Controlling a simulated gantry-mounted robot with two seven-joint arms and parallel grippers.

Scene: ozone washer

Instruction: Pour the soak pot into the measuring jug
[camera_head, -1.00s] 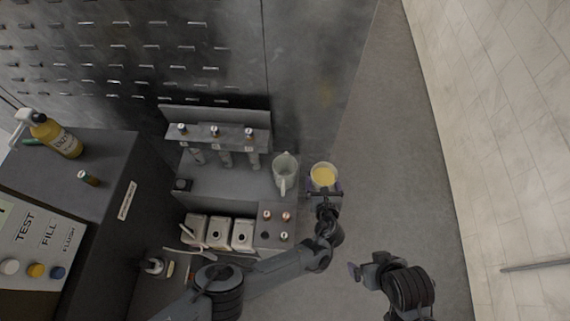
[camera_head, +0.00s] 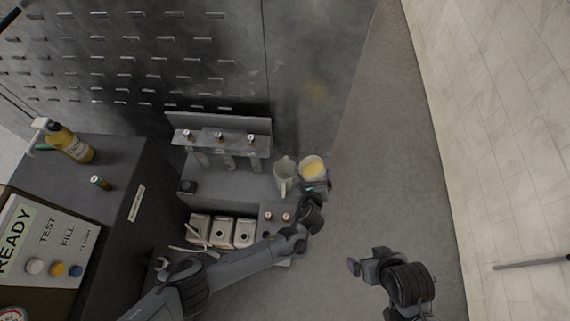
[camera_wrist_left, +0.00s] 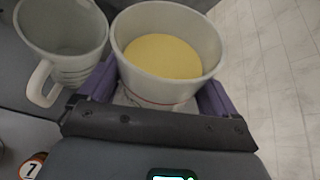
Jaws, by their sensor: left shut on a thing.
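The soak pot (camera_head: 313,169) is a pale round pot with yellow liquid inside. My left gripper (camera_head: 318,185) is shut on it, and the pot looks close to upright or slightly tilted. In the left wrist view the pot (camera_wrist_left: 168,92) sits between the purple fingers of my left gripper (camera_wrist_left: 158,98). The measuring jug (camera_head: 284,177) is a pale jug with a handle, just left of the pot. It also shows in the left wrist view (camera_wrist_left: 62,50), and its visible inside looks empty. My right gripper (camera_head: 358,270) is at the lower right, away from both; its jaw opening is unclear.
The grey bench (camera_head: 235,186) holds a rack (camera_head: 220,143) with several hanging bottles. Several pale metal containers (camera_head: 222,232) stand in front. A control panel (camera_head: 50,240) and a yellow pump bottle (camera_head: 72,143) are at left. Open floor lies to the right.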

